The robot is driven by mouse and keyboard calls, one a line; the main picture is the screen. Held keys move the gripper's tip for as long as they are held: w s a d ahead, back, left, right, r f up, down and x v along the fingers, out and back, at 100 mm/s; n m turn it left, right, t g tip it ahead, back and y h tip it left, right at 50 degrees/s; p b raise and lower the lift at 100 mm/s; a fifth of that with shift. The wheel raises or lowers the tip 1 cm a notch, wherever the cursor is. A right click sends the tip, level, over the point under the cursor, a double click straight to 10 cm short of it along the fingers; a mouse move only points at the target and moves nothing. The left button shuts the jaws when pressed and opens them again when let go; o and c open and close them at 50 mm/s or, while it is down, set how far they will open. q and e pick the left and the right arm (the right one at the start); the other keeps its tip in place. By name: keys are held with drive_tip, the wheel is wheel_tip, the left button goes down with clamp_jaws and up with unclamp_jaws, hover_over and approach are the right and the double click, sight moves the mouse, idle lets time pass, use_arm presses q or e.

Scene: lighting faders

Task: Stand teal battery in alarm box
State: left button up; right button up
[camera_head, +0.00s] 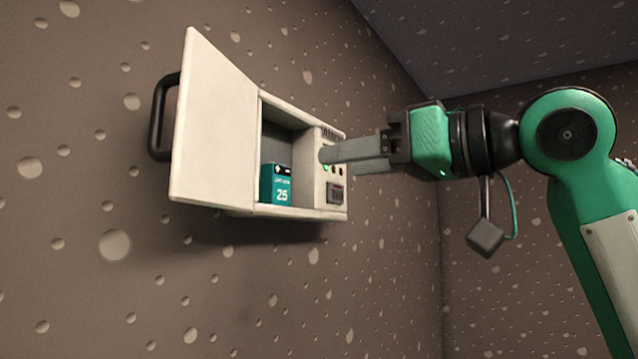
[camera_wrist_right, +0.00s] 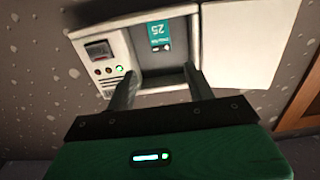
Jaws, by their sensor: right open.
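The teal battery (camera_head: 276,185), marked 25, stands upright inside the open compartment of the white alarm box (camera_head: 300,213), on its floor at the left. It also shows in the right wrist view (camera_wrist_right: 159,36), where the picture is upside down. The box door (camera_head: 212,125) is swung open to the left. My right gripper (camera_head: 335,160) is in front of the box's right panel, its fingers pointing left, open and apart from the battery. In the right wrist view its two fingers (camera_wrist_right: 160,85) are spread with nothing between them. My left gripper is not in view.
The door has a black handle (camera_head: 160,116) that sticks out at the left. The box's right panel has a green light, small knobs and a dark window (camera_head: 335,192). The box hangs on a speckled brown wall (camera_head: 110,290). The room below the box is clear.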

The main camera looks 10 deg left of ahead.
drive_tip(key=shift+b+v, duration=0.3)
drive_tip(key=shift+v, duration=1.15)
